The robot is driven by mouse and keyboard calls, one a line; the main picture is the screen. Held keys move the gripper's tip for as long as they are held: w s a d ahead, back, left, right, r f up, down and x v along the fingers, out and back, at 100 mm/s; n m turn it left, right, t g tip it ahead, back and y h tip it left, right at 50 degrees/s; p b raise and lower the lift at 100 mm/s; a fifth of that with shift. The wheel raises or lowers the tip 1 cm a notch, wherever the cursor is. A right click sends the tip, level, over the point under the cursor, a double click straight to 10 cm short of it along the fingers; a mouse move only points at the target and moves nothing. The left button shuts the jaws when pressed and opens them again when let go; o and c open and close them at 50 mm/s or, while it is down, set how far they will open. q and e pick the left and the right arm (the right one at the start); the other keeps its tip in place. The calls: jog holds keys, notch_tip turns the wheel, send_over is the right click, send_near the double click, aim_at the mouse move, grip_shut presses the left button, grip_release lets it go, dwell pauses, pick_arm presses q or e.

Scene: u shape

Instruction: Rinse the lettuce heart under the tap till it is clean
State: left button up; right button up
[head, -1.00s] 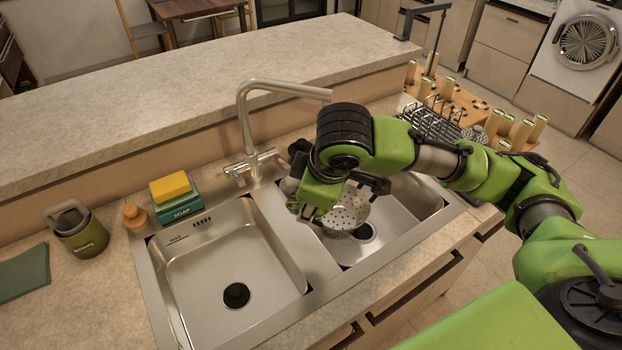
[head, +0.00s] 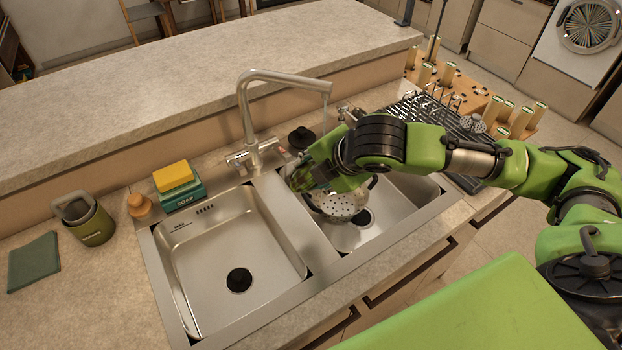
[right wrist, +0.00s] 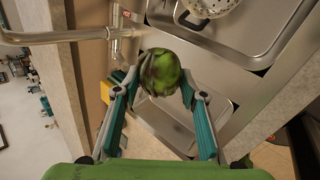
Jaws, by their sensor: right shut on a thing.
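The lettuce heart (right wrist: 160,72) is a round green head with dark brownish patches, seen in the right wrist view. My right gripper (right wrist: 158,84) is shut on it, with a finger on either side. In the head view the right gripper (head: 306,176) is over the right basin, below and a little left of the spout end; its wrist partly hides the grip. The tap (head: 247,120) is a tall bent metal spout behind the sink. A thin pale stream (head: 325,115) shows below its spout. My left gripper is not in view.
A perforated metal colander (head: 343,206) sits in the right basin under the gripper. The left basin (head: 215,255) is empty. A yellow sponge (head: 173,175) on a soap box (head: 182,195) stands left of the tap. A dish rack (head: 440,115) lies to the right.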

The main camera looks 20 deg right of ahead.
jog(key=w+d+f+b, duration=0.1)
jog(key=w+d+f, duration=0.1)
jog(key=w+d, duration=0.4)
jog(key=shift+w+f+b, duration=0.2)
jog(key=shift+w+b, duration=0.2)
jog(key=shift+w, duration=1.85)
jog(key=shift+s+d+p, duration=0.35)
jog(key=shift+d+p, duration=0.1)
jog(key=shift+p, duration=0.1)
jog(key=shift+w+a, duration=0.1)
jog(key=shift+a, duration=0.05)
jog(key=shift+w+a+p, duration=0.2)
jog(key=shift+a+p, duration=0.2)
jog(key=shift+p, duration=0.15)
jog(key=shift+d, duration=0.1)
jog(key=shift+s+d+p, duration=0.3)
jog(key=shift+d+p, duration=0.15)
jog(key=shift+p, duration=0.1)
